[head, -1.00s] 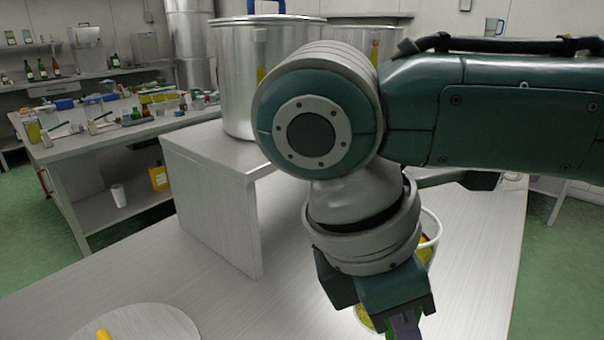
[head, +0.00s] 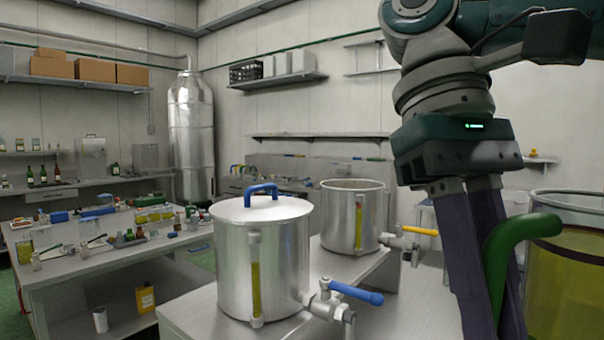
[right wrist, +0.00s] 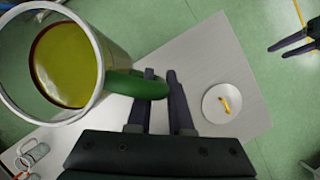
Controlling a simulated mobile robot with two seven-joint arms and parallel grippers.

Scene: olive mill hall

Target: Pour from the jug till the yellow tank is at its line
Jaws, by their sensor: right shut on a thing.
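The yellow tank (head: 352,212) is an open steel tank with a yellow tap handle (head: 420,231), on the raised stand behind the blue-handled tank. Its sight gauge (head: 358,222) shows a yellow column; I cannot make out a line mark. The clear jug (head: 570,275) holds yellow-green oil and looks about upright, right of the tank. My right gripper (head: 490,318) is shut on the jug's green handle (head: 515,245). The right wrist view shows the oil (right wrist: 68,65) inside the jug. My left gripper (right wrist: 290,42) is open and empty at that view's upper right.
A lidded steel tank (head: 262,262) with a blue tap handle (head: 357,292) stands in front, left of the yellow tank. A round lid with a yellow handle (right wrist: 222,104) lies on the bench (right wrist: 205,60). A cluttered side table (head: 150,262) stands at left.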

